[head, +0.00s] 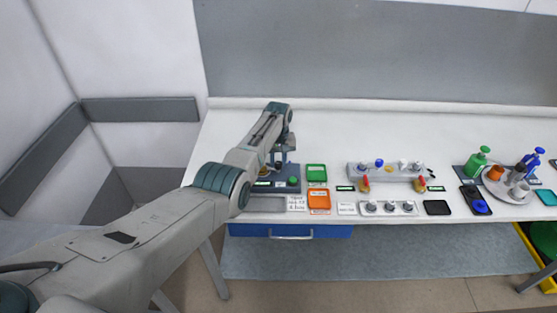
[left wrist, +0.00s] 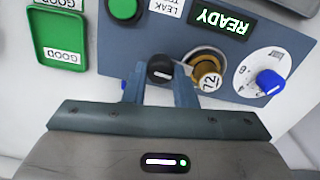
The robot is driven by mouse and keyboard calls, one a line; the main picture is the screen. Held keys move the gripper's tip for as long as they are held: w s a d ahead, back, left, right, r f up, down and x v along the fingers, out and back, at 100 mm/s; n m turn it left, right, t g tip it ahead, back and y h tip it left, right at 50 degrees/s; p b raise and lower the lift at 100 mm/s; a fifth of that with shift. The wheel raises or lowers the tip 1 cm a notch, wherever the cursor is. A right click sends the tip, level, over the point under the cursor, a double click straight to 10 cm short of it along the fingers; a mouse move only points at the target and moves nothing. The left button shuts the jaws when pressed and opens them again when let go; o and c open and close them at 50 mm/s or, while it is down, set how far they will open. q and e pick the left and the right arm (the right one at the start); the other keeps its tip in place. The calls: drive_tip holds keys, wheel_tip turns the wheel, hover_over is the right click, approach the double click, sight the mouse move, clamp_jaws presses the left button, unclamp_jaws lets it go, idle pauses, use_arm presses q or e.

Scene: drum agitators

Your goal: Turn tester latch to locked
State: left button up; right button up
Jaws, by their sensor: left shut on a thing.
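The leak tester (head: 291,186) is a dark blue-grey box near the table's left end; the arm partly hides it. In the left wrist view its panel (left wrist: 130,60) shows a lit READY display (left wrist: 222,18), a green button (left wrist: 124,9) and a blue knob (left wrist: 268,80) on a white dial. A brass fitting (left wrist: 207,70) with a "72" tag sits beside a black latch knob (left wrist: 160,68) with a white mark. My left gripper (left wrist: 160,88) is shut on the black knob, one finger on each side. In the head view my left gripper (head: 283,158) reaches down over the tester.
A green GOOD tray (head: 316,173) and an orange tray (head: 319,199) lie right of the tester. Further right are a grey fixture block (head: 388,172), a row of cups (head: 387,208) and a round tray (head: 500,190) with bottles nearby. The table's back strip is clear.

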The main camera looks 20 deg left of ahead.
sight(278, 163)
use_arm(q)
drive_tip(key=shift+w+a+r+n, duration=0.15)
drive_tip(key=shift+r+n, duration=0.15)
drive_tip(key=shift+n, duration=0.4)
drive_tip(key=o, duration=0.9)
drive_tip(key=shift+o, duration=0.4)
drive_tip(key=shift+f, duration=0.1)
drive_tip(key=shift+s, duration=0.2)
wheel_tip(278, 163, up, 11)
drive_tip(key=b, duration=0.2)
drive_tip(key=shift+b, duration=0.35)
drive_tip(key=shift+f, duration=0.1)
